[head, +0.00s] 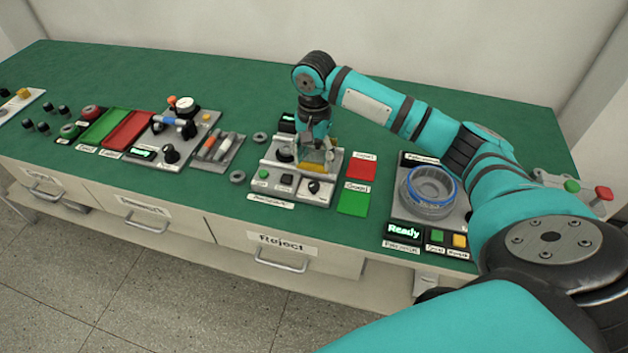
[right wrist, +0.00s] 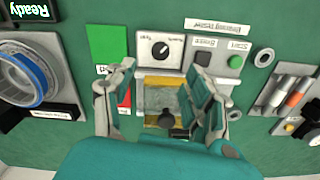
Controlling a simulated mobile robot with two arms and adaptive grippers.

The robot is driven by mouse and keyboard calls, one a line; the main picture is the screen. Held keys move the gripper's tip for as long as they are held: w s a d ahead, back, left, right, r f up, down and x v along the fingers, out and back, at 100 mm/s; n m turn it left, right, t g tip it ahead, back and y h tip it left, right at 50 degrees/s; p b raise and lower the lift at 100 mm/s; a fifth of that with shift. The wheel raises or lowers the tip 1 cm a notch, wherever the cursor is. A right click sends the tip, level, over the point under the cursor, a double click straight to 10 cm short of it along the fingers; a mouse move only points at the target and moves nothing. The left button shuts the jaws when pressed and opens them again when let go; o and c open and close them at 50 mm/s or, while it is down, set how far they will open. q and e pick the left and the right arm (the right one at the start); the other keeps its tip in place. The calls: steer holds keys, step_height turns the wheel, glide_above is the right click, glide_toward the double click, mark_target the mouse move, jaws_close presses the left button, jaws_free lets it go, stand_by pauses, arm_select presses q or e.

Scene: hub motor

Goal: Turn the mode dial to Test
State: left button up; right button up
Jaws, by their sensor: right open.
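The black mode dial (head: 314,187) sits at the front right of the middle station's grey panel. In the right wrist view the dial (right wrist: 160,48) is seen upside down, with a white pointer mark and small labels I cannot read surely. My right gripper (head: 318,160) is above the station, behind the dial in the head view. In the right wrist view its two fingers are spread apart and empty, over the yellow-edged part of the station. The gripper is not touching the dial. My left gripper is not in view.
Two buttons, Start (right wrist: 236,62) and another (right wrist: 203,58), sit beside the dial. A red pad (head: 361,167) and a green pad (head: 352,201) lie right of the station. A round blue-rimmed fixture (head: 430,190) stands further right. The green bench top (head: 230,85) is clear at the back.

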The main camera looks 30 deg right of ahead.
mark_target(314, 185)
step_height(314, 185, down, 10)
steer(key=shift+r, duration=0.25)
steer(key=shift+c, duration=0.4)
jaws_close()
steer(key=shift+r+p, duration=0.1)
steer(key=shift+p, duration=0.3)
